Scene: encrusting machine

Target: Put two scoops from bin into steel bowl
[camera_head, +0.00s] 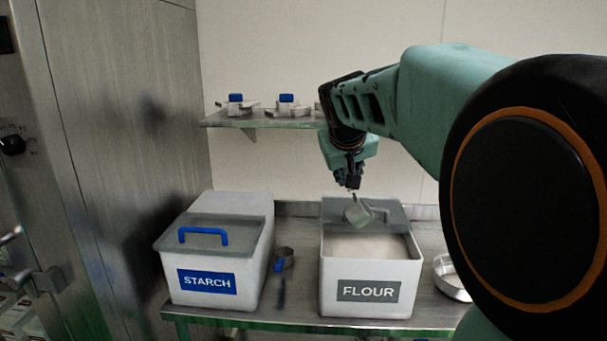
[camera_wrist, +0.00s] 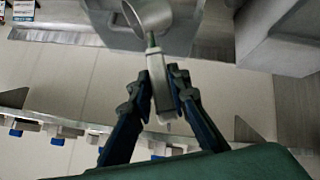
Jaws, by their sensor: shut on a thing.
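My gripper (camera_head: 350,178) is above the open flour bin (camera_head: 370,304), shut on the handle of a metal scoop (camera_head: 358,212). The scoop's cup hangs tilted over the bin, above the pale flour (camera_head: 365,246). In the wrist view my gripper (camera_wrist: 158,84) has its two fingers on either side of the scoop's light grey handle, and the scoop's cup (camera_wrist: 150,14) is at the top edge. I cannot tell whether the cup holds flour. The steel bowl (camera_head: 452,290) stands on the table right of the bin, partly hidden by my arm.
A closed starch bin (camera_head: 208,252) with a blue lid handle stands left. A second scoop (camera_head: 284,255) is between the bins. A wall shelf (camera_head: 265,121) with several small blue-topped things hangs behind. A metal cabinet wall (camera_head: 120,130) is at left.

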